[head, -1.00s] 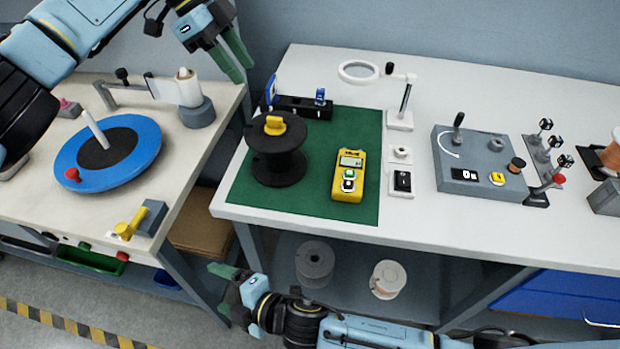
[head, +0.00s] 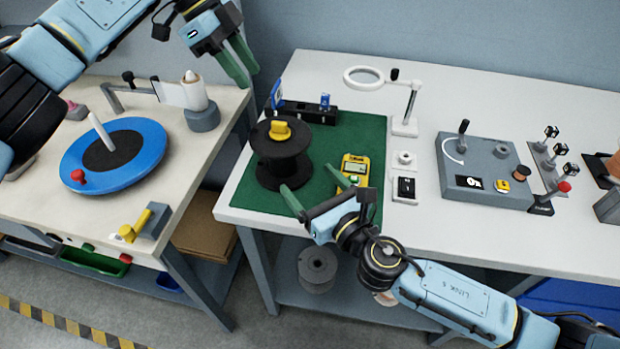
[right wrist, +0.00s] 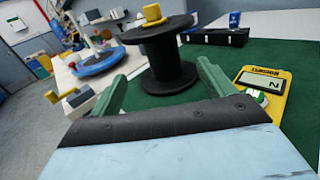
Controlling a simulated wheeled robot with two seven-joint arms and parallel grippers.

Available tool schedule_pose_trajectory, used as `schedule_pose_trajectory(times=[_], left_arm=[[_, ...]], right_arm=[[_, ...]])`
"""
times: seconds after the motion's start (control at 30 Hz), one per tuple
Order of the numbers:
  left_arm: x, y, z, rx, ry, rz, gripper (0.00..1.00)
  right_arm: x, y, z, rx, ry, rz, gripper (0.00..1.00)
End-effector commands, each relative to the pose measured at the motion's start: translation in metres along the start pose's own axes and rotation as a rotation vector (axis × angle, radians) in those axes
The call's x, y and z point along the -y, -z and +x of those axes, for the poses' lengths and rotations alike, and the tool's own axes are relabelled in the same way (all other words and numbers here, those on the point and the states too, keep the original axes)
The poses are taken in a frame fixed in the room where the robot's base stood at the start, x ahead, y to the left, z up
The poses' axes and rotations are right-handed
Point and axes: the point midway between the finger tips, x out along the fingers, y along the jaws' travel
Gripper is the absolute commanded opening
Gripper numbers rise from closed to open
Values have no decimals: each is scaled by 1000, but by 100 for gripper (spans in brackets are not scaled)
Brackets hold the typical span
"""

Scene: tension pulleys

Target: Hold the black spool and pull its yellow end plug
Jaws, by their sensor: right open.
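The black spool (head: 283,168) stands upright on the green mat (head: 328,150). Its yellow end plug (head: 280,130) sits on the top flange. In the right wrist view, the spool (right wrist: 168,58) is ahead, between the open fingers, with the yellow plug (right wrist: 153,13) on top. My right gripper (head: 318,189) is open and empty, just in front of the spool, with its green fingers apart from it. My left gripper (head: 241,63) is above and behind the spool, over the gap between the tables; its green fingers point down and their spacing is unclear.
A yellow meter (head: 355,168) lies right of the spool, partly hidden by my right gripper. A black rack (head: 303,110) is behind the spool. A magnifier stand (head: 408,105) and a grey control box (head: 484,170) are right. A blue turntable (head: 140,170) is on the left table.

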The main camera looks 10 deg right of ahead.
Motion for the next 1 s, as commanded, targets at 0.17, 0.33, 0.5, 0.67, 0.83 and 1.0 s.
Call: schedule_pose_trajectory(times=[0.17, 0.33, 0.5, 0.67, 0.83, 1.0], left_arm=[[0, 0, 0, 0, 0, 0, 36], [0, 0, 0, 0, 0, 0, 36], [0, 0, 0, 0, 0, 0, 36], [0, 0, 0, 0, 0, 0, 36], [0, 0, 0, 0, 0, 0, 36], [0, 0, 0, 0, 0, 0, 36]], right_arm=[[2, -1, 14, 4, 3, -28, 82], [2, -1, 44, 4, 4, -25, 82], [1, -1, 79, 3, 3, -22, 82], [2, -1, 106, 2, 3, -21, 82], [2, 0, 124, 2, 2, -21, 82], [2, 0, 131, 1, 2, -22, 82]])
